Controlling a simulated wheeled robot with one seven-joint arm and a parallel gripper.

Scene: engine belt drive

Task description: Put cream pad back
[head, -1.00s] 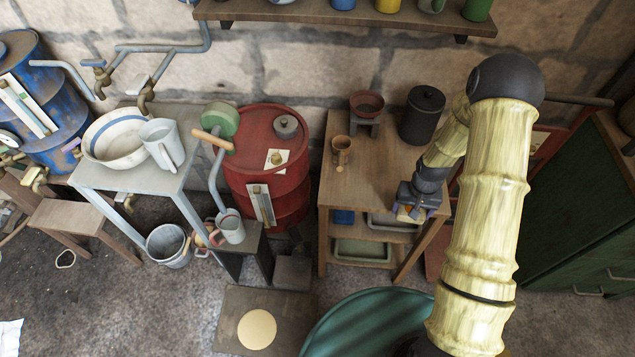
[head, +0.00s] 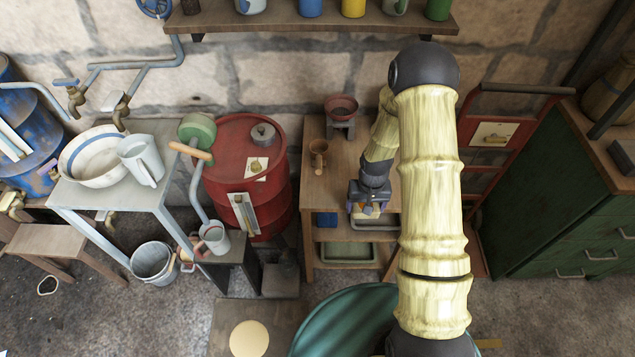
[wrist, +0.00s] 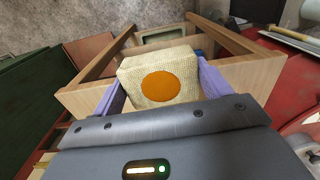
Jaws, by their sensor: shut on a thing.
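The cream pad (wrist: 140,72) is a woven cream block with an orange round spot. It sits between the purple fingers of my gripper (wrist: 158,85) in the wrist view, which is shut on it. In the head view my gripper (head: 369,208) is at the front edge of the wooden table (head: 325,190), above its lower shelf. The pad is small and mostly hidden there. In the wrist view the table's wooden frame (wrist: 235,82) lies just beyond the pad.
On the table stand a brown cup (head: 318,155) and a red-bowled grinder (head: 341,108). A blue item (head: 326,219) and a green tray (head: 348,252) are on the shelves below. A red drum (head: 250,190) stands left, a green cabinet (head: 560,200) right.

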